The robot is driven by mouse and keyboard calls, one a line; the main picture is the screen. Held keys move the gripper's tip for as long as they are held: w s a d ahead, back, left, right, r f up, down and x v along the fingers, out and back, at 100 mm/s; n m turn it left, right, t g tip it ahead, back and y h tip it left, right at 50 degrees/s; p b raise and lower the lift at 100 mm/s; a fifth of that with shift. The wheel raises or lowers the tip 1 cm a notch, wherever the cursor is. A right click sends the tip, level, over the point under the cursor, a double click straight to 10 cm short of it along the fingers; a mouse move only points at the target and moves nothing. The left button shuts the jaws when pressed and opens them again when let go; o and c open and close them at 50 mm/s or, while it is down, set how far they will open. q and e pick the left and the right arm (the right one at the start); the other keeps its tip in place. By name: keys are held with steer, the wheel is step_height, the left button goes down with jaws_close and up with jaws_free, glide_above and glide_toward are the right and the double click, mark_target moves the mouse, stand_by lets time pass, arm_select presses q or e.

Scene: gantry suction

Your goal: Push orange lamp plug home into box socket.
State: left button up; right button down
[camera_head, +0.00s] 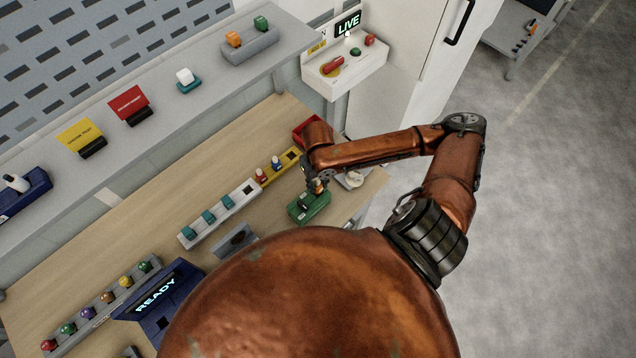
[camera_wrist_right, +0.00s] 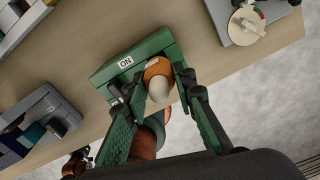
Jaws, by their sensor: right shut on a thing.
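The orange lamp plug (camera_wrist_right: 157,70) has a pale, rounded end facing the wrist camera. It is between the fingers of my right gripper (camera_wrist_right: 165,82), which is shut on it. The green box (camera_wrist_right: 118,68) is directly beyond the plug in the right wrist view and carries a small white label with black letters. In the head view my right gripper (camera_head: 316,187) points down over the green box (camera_head: 309,209). The plug covers the socket, so I cannot tell how deep it sits. My left gripper is not in view.
The box is on a wooden bench near its front edge. A white and yellow strip (camera_head: 228,206) with teal blocks and small pegs lies behind it.

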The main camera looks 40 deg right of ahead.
steer(key=shift+f, duration=0.15)
steer(key=shift+f+b, duration=0.4)
steer(key=shift+f, duration=0.85)
steer(key=c, duration=1.5)
jaws_free()
steer(key=shift+r, duration=0.25)
step_height(320, 180, up, 12)
steer(key=shift+f, duration=0.2)
